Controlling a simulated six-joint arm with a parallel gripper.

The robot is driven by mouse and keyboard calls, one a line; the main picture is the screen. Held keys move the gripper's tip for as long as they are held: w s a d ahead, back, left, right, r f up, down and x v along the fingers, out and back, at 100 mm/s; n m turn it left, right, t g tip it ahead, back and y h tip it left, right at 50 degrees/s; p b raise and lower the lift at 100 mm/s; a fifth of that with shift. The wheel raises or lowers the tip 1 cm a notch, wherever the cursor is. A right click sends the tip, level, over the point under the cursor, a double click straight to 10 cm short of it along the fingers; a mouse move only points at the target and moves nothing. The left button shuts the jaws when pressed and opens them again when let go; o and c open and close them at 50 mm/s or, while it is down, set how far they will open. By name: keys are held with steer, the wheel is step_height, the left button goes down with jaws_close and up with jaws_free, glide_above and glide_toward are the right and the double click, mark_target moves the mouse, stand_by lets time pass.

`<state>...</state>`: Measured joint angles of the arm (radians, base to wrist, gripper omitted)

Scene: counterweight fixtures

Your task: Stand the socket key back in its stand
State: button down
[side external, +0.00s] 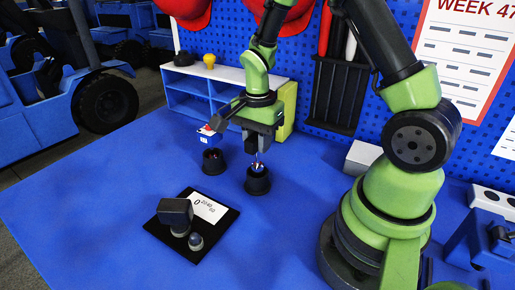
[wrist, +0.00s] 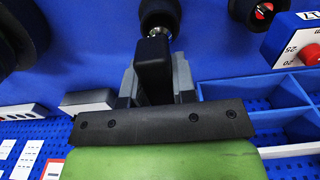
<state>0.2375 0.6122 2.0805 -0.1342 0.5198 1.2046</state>
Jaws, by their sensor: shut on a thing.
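My gripper (side external: 259,146) points down over a round black stand (side external: 257,183) on the blue bench. It is shut on the socket key, whose black handle (wrist: 153,68) sits between the grey fingers in the wrist view. The key's shiny metal shaft (side external: 257,163) points down at the stand's mouth, and looks close to upright. In the wrist view the shaft (wrist: 159,33) meets the dark stand (wrist: 160,10) beyond the handle. I cannot tell how deep the shaft's lower end is in the stand.
A second black cup (side external: 213,163) with something red inside stands just left. Behind it is a small blue-and-white dial box (side external: 208,136). A blue shelf unit (side external: 190,102) stands at the back. A black plate (side external: 160,232) with a scale card lies in front.

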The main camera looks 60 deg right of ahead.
mark_target(257, 163)
steer(key=shift+f, duration=0.95)
steer(key=shift+f, duration=0.15)
steer(key=shift+f, duration=0.45)
steer(key=c, duration=0.9)
jaws_free()
